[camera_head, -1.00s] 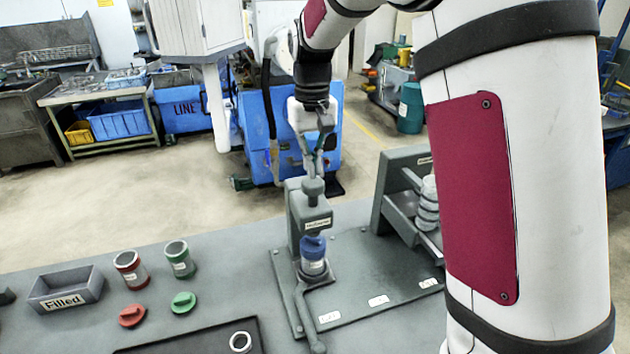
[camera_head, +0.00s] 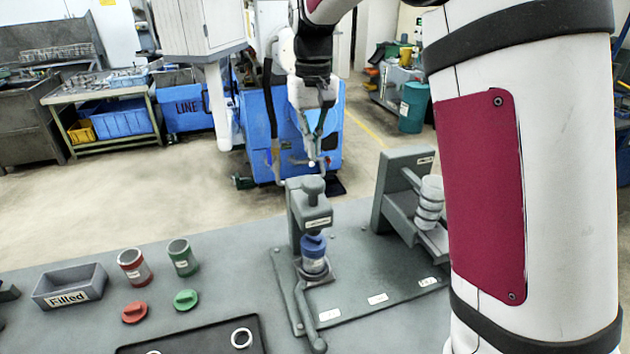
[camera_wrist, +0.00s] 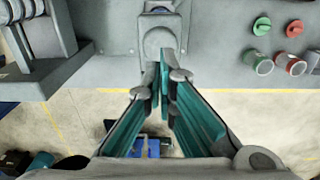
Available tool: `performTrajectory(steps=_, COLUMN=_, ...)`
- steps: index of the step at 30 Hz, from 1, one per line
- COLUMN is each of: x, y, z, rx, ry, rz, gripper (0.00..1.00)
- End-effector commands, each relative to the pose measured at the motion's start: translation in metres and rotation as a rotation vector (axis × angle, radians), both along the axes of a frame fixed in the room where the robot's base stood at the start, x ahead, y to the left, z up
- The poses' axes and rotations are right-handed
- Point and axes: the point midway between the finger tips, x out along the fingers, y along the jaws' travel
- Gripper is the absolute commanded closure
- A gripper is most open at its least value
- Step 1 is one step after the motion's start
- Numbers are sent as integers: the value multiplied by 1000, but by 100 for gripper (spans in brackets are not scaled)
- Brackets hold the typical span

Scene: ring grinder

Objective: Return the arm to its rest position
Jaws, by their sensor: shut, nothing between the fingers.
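My gripper (camera_head: 313,160) is shut and empty. In the head view it hangs fingers-down above and just behind the grey press (camera_head: 308,212), apart from its knob (camera_head: 313,188). A blue-topped container (camera_head: 313,254) stands upright in the press. In the wrist view the gripper's closed fingertips (camera_wrist: 164,62) point toward the press's round knob (camera_wrist: 159,40). My arm fills the right side of the head view and hides part of the bench there.
A grey rack with stacked rings (camera_head: 429,203) stands right of the press. Left are a grey "Filled" bin (camera_head: 85,270), red (camera_head: 133,267) and green (camera_head: 183,257) jars with loose lids, and a black tray (camera_head: 210,338). Open floor lies behind the bench.

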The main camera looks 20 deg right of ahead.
Motion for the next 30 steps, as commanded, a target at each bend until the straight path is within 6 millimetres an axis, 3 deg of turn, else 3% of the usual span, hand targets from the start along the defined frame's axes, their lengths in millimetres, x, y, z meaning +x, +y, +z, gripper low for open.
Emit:
performTrajectory(steps=7, x=-2, y=0, z=2, rx=1, ry=-4, rz=0, gripper=100)
performTrajectory(steps=11, x=-16, y=-1, z=15, rx=11, ry=-32, rz=-3, gripper=100)
performTrajectory(steps=21, x=-111, y=-3, z=60, rx=47, ry=-193, rz=-9, gripper=100)
performTrajectory(steps=30, x=-201, y=-1, z=63, rx=40, ry=-346, rz=-4, gripper=100)
